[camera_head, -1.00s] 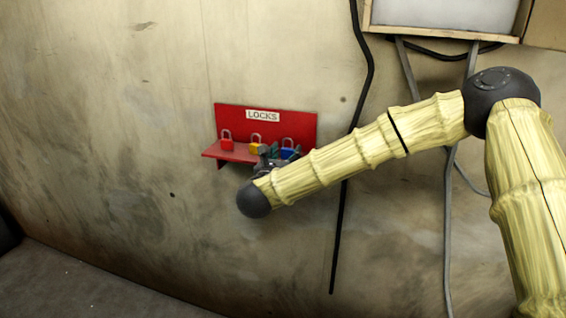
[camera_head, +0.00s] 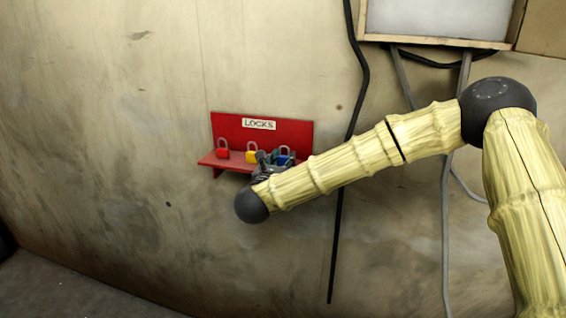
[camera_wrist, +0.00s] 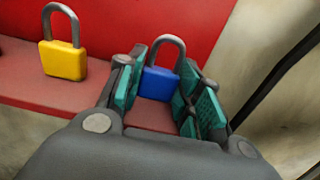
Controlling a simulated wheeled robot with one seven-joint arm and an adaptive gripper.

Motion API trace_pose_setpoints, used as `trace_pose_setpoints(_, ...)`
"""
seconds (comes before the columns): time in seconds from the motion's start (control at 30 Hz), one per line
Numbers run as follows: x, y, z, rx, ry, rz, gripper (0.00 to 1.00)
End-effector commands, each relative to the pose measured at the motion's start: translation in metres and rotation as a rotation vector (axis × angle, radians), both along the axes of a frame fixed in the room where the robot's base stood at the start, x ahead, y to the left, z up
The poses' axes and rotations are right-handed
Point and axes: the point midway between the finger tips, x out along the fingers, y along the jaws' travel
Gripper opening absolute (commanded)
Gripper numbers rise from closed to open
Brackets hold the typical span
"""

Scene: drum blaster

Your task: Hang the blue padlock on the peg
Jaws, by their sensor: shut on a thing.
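The blue padlock (camera_head: 284,160) stands upright at the right end of a red wall shelf (camera_head: 211,160) marked LOCKS. It also shows in the wrist view (camera_wrist: 157,84), with its grey shackle pointing up. My gripper (camera_head: 276,161) reaches in from the front of the shelf. In the wrist view, its green-padded fingers (camera_wrist: 164,88) lie on both sides of the blue body and are shut on it. The padlock's base appears at shelf level; I cannot tell whether it touches. I cannot make out a peg in either view.
A yellow padlock (camera_wrist: 63,60) stands left of my gripper, and a red padlock (camera_head: 222,151) farther left. The shelf's red back panel (camera_head: 290,132) is close behind. A black cable (camera_head: 350,130) hangs right of the shelf. The wall left of the shelf is clear.

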Motion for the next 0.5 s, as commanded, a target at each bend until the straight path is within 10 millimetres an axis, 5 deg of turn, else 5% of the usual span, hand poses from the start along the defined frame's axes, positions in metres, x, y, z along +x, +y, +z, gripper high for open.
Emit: trace_pose_setpoints(0.5,-0.004,0.002,0.011,0.001,0.0,0.001,0.16)
